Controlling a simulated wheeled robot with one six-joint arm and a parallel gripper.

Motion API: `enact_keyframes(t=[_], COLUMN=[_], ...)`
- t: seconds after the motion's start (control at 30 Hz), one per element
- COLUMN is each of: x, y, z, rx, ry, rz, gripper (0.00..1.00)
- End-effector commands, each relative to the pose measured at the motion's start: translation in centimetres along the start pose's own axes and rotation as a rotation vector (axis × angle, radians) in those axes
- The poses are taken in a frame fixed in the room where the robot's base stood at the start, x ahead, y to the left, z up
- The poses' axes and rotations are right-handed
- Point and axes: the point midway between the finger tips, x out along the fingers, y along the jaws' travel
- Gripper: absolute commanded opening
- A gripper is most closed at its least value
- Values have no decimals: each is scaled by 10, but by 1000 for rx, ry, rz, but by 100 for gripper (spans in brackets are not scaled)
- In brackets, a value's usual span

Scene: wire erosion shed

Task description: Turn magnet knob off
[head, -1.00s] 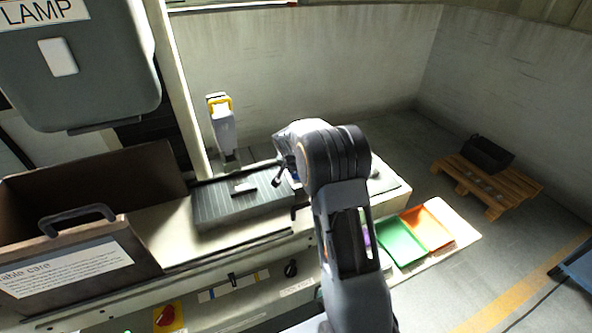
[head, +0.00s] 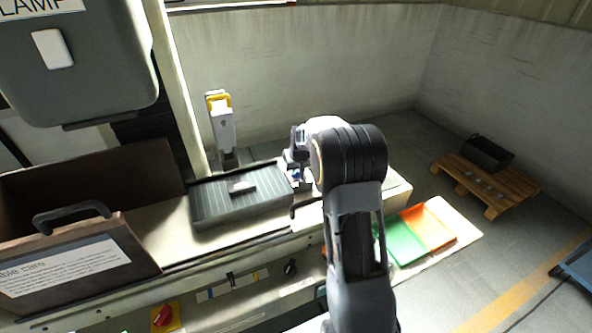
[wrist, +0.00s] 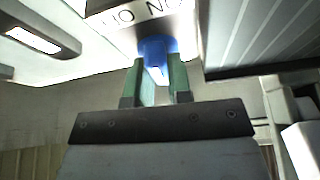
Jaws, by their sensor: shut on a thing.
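The magnet knob is blue and shows in the wrist view (wrist: 157,48) between the two green fingers of my gripper (wrist: 159,72). The fingers are shut on it. A pale plate with partly cut-off black letters lies right behind the knob. In the head view the dark grey ribbed magnet block (head: 225,205) lies on the bench, with a small light piece (head: 242,186) on top. My gripper (head: 296,174) is at the block's right end, and my arm hides part of that area. The knob's exact turn angle is hard to tell.
A brown open box with a handle (head: 75,215) stands at left. A grey and yellow device (head: 220,122) stands behind the block. Green (head: 405,245) and orange (head: 432,228) trays lie right of my arm. A pallet (head: 487,186) with a black bin stands on the floor.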

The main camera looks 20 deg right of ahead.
Motion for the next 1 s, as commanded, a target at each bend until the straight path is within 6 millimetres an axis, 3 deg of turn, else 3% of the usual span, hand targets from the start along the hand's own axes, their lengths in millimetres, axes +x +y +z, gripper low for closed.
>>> enact_keyframes(t=[0.6, 1.0], x=[5, 3], y=[4, 4], z=[1, -1], rx=[-528, -767], ry=[-2, -4], rz=[-220, -318], gripper=[0, 0])
